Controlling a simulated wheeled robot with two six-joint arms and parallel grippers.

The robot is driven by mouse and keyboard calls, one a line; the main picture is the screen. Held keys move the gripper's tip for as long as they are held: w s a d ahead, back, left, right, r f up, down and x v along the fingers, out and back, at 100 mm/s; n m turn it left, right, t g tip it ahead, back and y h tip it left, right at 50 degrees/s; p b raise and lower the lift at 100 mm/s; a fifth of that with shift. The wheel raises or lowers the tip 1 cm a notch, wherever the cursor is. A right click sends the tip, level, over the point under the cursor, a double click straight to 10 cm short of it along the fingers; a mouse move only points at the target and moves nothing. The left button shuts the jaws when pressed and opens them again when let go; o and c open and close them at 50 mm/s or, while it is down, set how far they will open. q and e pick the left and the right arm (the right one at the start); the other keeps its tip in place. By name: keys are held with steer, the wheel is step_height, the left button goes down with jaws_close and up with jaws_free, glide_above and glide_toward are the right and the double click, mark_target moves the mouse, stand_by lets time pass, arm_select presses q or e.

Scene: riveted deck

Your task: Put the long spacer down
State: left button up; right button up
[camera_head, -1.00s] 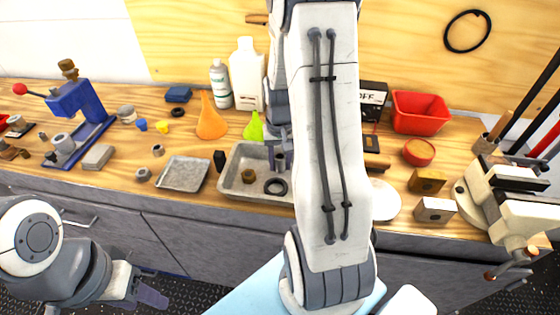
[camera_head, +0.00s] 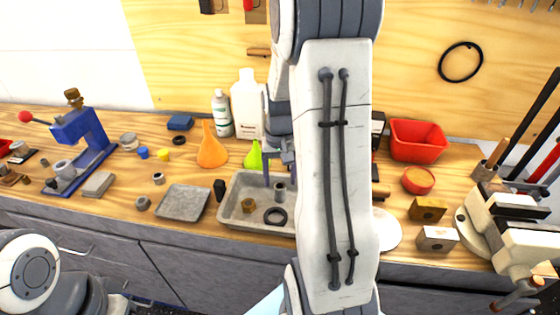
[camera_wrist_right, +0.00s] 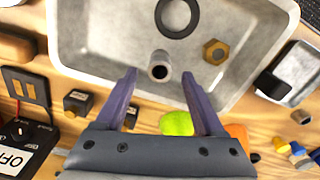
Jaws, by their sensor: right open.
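The long spacer (camera_head: 280,191) is a grey hollow cylinder standing upright on the floor of the shallow grey metal tray (camera_head: 228,216). In the right wrist view the spacer (camera_wrist_right: 159,67) stands free, ahead of and between the fingertips, touching neither. My right gripper (camera_head: 279,172) is open and empty just above the spacer; it also shows in the wrist view (camera_wrist_right: 160,82). A black ring (camera_head: 275,217) and a brass nut (camera_head: 248,206) lie in the same tray. My left arm shows at the lower left, its fingers out of the frame.
A smaller grey tray (camera_head: 184,203) and a black block (camera_head: 219,190) lie left of the tray. Orange (camera_head: 211,152) and green (camera_head: 253,158) funnels and a white bottle (camera_head: 246,105) stand behind. My right arm hides the bench right of the tray.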

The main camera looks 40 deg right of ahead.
mark_target(280, 186)
step_height(280, 186, up, 7)
steer(key=shift+f, duration=0.2)
steer(key=s+a+r+n, duration=0.2)
steer(key=a+n, duration=0.4)
steer(key=a, duration=1.3)
steer(key=s+a+n+y, duration=0.1)
steer(key=s+a+n, duration=0.7)
steer(key=s+a, duration=0.4)
steer(key=shift+s+f+p, duration=0.35)
steer(key=shift+s+p, duration=0.05)
steer(key=shift+s, duration=0.75)
